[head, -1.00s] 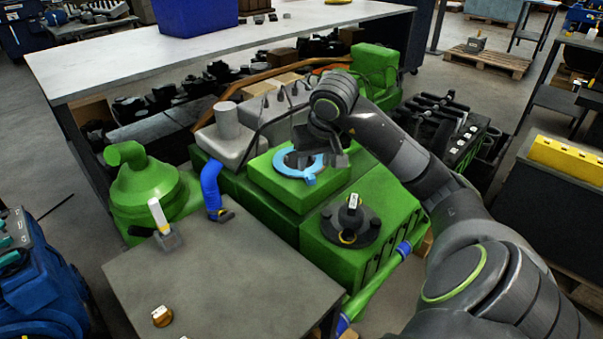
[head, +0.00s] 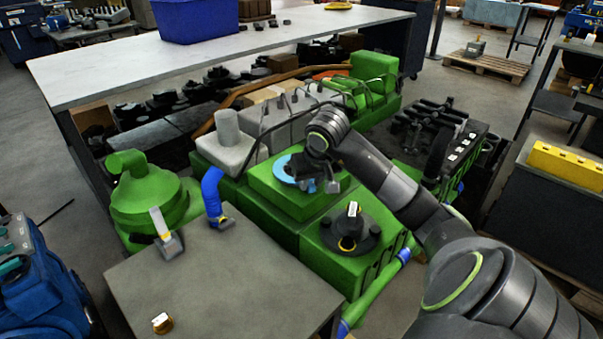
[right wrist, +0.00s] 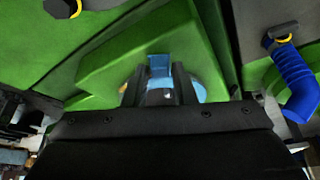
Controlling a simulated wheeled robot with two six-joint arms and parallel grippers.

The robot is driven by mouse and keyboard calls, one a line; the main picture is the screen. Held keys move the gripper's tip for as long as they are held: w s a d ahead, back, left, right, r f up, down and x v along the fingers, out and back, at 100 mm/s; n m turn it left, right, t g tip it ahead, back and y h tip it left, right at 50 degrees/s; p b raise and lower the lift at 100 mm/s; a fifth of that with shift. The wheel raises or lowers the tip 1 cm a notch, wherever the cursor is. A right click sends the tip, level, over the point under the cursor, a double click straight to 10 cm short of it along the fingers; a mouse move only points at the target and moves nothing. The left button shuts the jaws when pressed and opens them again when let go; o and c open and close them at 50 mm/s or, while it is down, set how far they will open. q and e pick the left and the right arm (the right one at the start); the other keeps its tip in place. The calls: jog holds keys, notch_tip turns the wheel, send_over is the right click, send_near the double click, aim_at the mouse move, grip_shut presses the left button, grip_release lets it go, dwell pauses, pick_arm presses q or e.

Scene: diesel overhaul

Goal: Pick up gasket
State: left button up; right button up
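The gasket (head: 290,166) is a light blue ring lying on top of a green engine block. My right gripper (head: 327,183) is down low over its right side and hides part of it in the head view. In the right wrist view a blue tab of the gasket (right wrist: 160,66) shows between the two dark fingers of my right gripper (right wrist: 158,88). The fingers look apart, one on each side of the tab, with a small gap. Part of the blue ring shows behind the right finger. My left gripper is not in view.
A green block with a black flanged fitting (head: 350,229) stands in front. A blue hose (head: 212,191) and grey housing (head: 228,145) are on the left. A grey table (head: 215,285) at the front holds a small brass part (head: 162,323). A long bench (head: 240,48) stands behind.

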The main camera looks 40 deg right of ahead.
grip_shut()
jog(key=shift+r, duration=0.15)
